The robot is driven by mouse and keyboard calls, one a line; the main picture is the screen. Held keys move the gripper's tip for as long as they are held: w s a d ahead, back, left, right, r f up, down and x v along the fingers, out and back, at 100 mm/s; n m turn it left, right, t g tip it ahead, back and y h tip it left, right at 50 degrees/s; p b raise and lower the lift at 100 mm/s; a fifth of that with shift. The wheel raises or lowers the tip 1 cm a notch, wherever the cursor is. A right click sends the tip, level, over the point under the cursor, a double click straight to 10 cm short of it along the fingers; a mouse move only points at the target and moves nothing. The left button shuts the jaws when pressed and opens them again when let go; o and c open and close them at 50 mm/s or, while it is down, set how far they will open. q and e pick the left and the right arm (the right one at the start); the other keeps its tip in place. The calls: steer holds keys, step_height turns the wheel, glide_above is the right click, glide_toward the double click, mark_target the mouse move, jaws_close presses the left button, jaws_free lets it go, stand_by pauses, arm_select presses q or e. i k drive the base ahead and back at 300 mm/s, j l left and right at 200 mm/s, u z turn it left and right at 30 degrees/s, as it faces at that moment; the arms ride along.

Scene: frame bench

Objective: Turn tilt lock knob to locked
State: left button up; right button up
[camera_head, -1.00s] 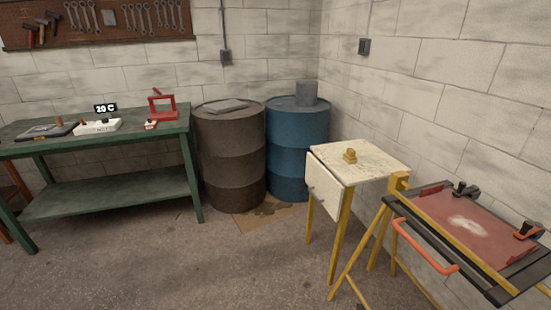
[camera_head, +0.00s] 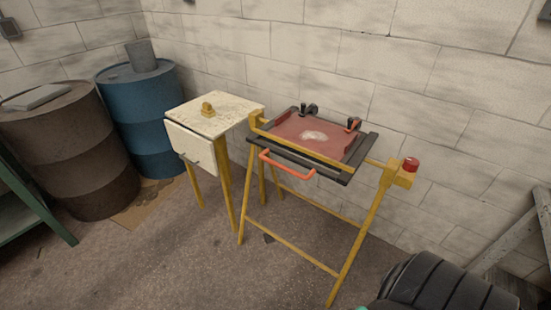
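A yellow frame stand (camera_head: 349,252) carries a tilting bed with dark rails and a red-brown panel (camera_head: 297,133) bearing a pale patch. A red knob (camera_head: 411,164) sits on a yellow block at the top of the stand's right post; it looks like the tilt lock knob. Its turned position and any markings are too small to read. An orange-red handle (camera_head: 287,170) runs along the bed's front edge. Black clamps (camera_head: 309,109) sit on the bed's far edge. Neither of my grippers is in view.
Blue (camera_head: 145,115) and brown (camera_head: 70,150) drums are farther left. A dark ribbed object (camera_head: 445,287) is at the lower right. Open floor (camera_head: 180,260) lies in front.

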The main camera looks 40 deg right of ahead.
mark_target(411, 164)
steer(key=z, duration=2.35)
